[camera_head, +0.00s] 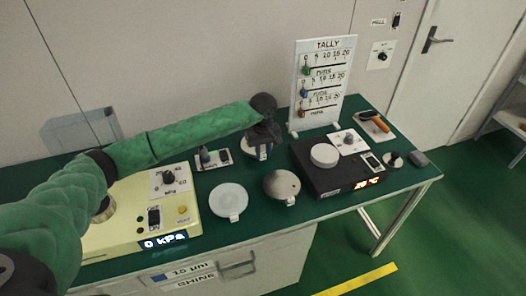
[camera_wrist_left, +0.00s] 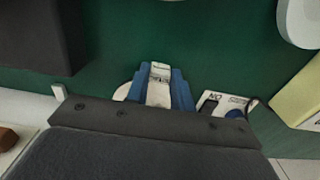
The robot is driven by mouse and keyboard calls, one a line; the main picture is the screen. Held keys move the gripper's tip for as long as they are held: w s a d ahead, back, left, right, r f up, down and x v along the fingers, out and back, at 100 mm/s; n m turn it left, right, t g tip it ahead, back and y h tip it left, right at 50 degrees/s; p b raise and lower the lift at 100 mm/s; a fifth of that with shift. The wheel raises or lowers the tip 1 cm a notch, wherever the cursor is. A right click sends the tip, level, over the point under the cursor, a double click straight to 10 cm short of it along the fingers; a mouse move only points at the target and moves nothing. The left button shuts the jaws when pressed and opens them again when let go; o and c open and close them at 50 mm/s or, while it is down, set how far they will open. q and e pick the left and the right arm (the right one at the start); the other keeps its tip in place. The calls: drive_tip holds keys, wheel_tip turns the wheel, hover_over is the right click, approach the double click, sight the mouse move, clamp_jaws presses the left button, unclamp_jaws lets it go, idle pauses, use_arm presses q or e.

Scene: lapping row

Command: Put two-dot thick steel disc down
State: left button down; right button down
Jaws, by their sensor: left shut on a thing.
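My left gripper (camera_head: 262,150) reaches over the back of the green table, between the black heated unit and a small switch panel. In the left wrist view, its blue fingers (camera_wrist_left: 158,88) are shut on a pale tab (camera_wrist_left: 160,72) with small dark marks. A pale round edge (camera_wrist_left: 124,92) shows beside the fingers; most of it is hidden, and I cannot tell whether it is the held disc. The dots cannot be read. A grey steel disc (camera_head: 282,184) with a tag lies on the table in front of the gripper. My right gripper is not in view.
A pale round dish (camera_head: 229,198) lies left of the grey disc. The black heated unit (camera_head: 335,180) carries a pale disc (camera_head: 323,155). A yellow box reading 0 kPa (camera_head: 125,225) stands left. The tally board (camera_head: 322,85) rises behind. Green table between dish and gripper is clear.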

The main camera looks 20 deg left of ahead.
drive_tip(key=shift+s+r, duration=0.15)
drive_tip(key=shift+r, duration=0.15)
use_arm(q)
drive_tip(key=c, duration=1.2)
unclamp_jaws()
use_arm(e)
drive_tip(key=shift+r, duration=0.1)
use_arm(q)
drive_tip(key=shift+r, duration=0.1)
drive_tip(key=shift+r, duration=0.25)
drive_tip(key=shift+r+b, duration=0.4)
drive_tip(key=shift+r, duration=0.25)
wheel_tip(320, 180, up, 5)
drive_tip(key=shift+r+b, duration=0.1)
drive_tip(key=shift+b, duration=0.8)
drive_tip(key=shift+r+b, duration=0.65)
drive_tip(key=shift+r, duration=1.8)
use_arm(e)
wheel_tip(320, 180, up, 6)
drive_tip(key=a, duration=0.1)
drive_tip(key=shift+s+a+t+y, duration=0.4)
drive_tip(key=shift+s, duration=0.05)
